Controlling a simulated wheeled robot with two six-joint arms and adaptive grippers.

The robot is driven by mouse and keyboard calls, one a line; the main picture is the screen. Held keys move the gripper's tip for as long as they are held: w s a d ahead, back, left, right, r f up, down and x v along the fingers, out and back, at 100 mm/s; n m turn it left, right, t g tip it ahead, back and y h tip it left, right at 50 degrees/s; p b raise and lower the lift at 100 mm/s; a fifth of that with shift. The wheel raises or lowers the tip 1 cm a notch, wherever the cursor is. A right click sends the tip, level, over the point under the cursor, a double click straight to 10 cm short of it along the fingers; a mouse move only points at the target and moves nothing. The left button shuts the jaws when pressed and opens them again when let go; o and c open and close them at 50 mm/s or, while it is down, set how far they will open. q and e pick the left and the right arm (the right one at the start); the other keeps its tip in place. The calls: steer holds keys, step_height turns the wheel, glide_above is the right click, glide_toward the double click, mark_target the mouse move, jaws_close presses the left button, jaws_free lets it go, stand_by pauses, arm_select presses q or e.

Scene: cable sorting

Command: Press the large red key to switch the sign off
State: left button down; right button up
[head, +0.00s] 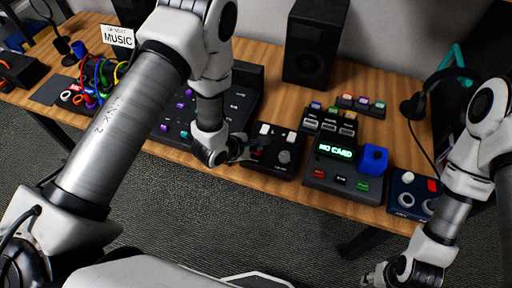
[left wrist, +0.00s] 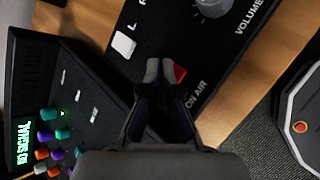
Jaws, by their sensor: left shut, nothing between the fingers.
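A red key (left wrist: 179,73), labelled ON AIR, sits on a black control box (head: 285,168) with two white keys and a grey volume knob. My left gripper (head: 246,150) is over the left end of this box and mostly hides the key in the head view. In the left wrist view my left gripper (left wrist: 160,70) is shut and empty, its fingertips right beside the red key and partly covering it. I cannot tell whether they touch it. My right gripper (head: 376,277) is low at the bottom right, clear of the table; its fingers are too small to read.
A black mixer (head: 245,88) lies left of the box. A card reader (head: 316,171) showing NO CARD, with a blue block (head: 374,158), stands to the right. A blue box (head: 402,187) with a red switch is farther right. A speaker (head: 316,40) and a MUSIC sign (head: 117,36) stand behind.

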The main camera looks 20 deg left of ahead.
arm_select(q)
steer(key=shift+r+p, duration=0.45)
step_height(320, 180, up, 6)
steer(key=p, duration=0.6)
steer(key=shift+r, duration=0.15)
steer(key=shift+f, duration=0.2)
